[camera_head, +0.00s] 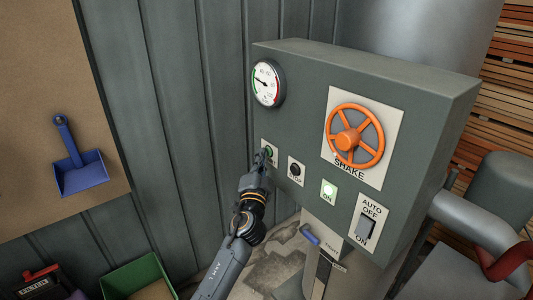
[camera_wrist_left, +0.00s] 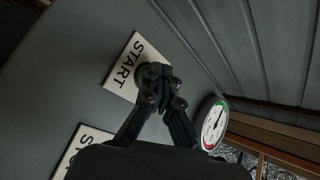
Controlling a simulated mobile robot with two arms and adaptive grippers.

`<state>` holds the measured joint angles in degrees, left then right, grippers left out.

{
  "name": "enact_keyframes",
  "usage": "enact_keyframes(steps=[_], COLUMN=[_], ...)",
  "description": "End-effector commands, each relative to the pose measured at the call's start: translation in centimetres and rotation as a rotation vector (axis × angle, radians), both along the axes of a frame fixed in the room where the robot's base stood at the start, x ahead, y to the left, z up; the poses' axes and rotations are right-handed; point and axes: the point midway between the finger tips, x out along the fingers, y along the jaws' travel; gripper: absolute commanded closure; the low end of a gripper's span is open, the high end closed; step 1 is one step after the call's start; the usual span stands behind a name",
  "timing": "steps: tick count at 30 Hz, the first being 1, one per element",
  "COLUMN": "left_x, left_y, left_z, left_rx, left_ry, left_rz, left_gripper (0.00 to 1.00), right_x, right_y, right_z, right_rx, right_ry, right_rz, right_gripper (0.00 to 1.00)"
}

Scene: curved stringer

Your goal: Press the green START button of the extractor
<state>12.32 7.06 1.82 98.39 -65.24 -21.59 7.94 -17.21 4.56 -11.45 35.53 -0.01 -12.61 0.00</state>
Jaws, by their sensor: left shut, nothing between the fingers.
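The grey extractor panel (camera_head: 300,110) stands at the right in the head view. Its green START button (camera_head: 269,152) is at the panel's lower left, mostly covered by my left gripper (camera_head: 264,158). In the left wrist view, the white START plate (camera_wrist_left: 122,77) lies behind the fingertips of my left gripper (camera_wrist_left: 160,80). A dark green rim of the button shows beside them. The fingers are shut with nothing between them and overlap the button. I cannot tell for certain whether they touch it or how far it is pressed. My right gripper is not in view.
Above are a round gauge (camera_head: 267,83) and the orange SHAKE handwheel (camera_head: 369,113). A green bin (camera_head: 138,277) stands lower left.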

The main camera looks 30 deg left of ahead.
Motion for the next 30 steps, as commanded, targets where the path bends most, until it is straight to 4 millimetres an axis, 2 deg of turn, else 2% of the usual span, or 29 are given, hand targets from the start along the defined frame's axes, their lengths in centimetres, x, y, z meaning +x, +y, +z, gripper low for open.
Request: enact_keyframes(steps=[11, 22, 30], left_x=[0.1, -1.4, -1.5], left_y=[-0.1, 0.5, 0.5], left_z=[0.1, 0.0, 0.0], left_rx=[0.001, 0.001, 0.001], left_ry=[-0.001, 0.000, -0.001], left_rz=[-0.002, -0.002, -0.002], left_gripper=[1.00, 1.00, 1.00], right_x=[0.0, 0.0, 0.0], right_y=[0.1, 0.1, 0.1], right_z=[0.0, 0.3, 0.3], right_rx=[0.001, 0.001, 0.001], right_ry=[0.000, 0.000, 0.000], right_rz=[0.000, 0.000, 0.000], right_gripper=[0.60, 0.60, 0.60])
